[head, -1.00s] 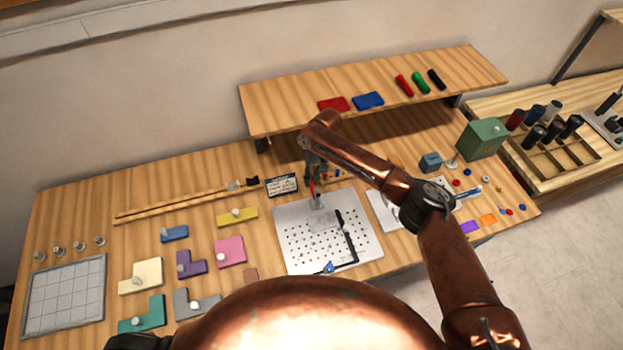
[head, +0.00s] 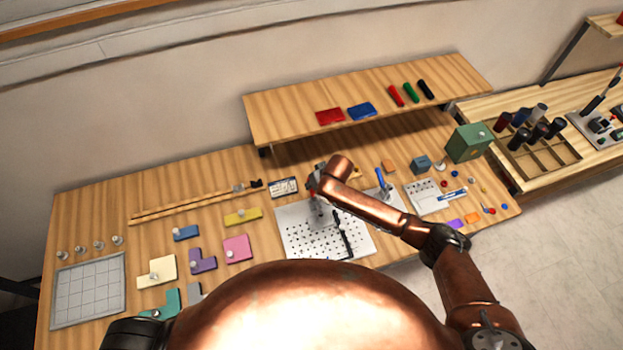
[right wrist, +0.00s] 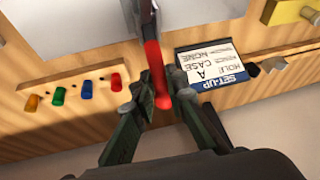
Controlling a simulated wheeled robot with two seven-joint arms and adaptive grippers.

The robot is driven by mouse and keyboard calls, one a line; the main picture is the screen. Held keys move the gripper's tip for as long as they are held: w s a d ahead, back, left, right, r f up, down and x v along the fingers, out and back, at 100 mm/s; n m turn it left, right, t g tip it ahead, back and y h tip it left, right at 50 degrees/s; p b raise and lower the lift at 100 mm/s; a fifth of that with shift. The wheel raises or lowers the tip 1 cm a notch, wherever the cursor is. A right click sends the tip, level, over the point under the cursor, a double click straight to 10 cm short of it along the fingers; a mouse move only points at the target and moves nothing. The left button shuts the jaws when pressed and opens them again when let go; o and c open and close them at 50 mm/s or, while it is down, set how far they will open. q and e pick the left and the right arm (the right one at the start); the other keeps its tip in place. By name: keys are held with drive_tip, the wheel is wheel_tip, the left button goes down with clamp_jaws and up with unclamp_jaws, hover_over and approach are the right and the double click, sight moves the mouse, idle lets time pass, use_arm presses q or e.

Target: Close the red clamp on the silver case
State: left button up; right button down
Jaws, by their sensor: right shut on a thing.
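The red clamp's handle (right wrist: 154,72) stands between the fingers of my right gripper (right wrist: 160,92) in the right wrist view, and the gripper is shut on it. A metal clamp arm runs up from the handle to the top edge of that view. In the head view my right gripper (head: 314,188) is over the back left of a perforated white plate (head: 298,240). A small greyish shape on the plate (head: 322,222) may be the silver case; its outline is unclear. The clamp is mostly hidden by my wrist there. My left gripper is not in view.
A blue-handled clamp (head: 381,180) stands right of my forearm. A set-up card (head: 284,187) lies behind the plate. A raised shelf (head: 290,115) crosses the back. Coloured blocks lie left.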

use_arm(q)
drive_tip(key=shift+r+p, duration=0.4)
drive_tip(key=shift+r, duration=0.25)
use_arm(e)
drive_tip(key=shift+s+d+r+t+y, duration=0.25)
drive_tip(key=shift+s+t, duration=0.2)
drive_tip(key=shift+t, duration=0.35)
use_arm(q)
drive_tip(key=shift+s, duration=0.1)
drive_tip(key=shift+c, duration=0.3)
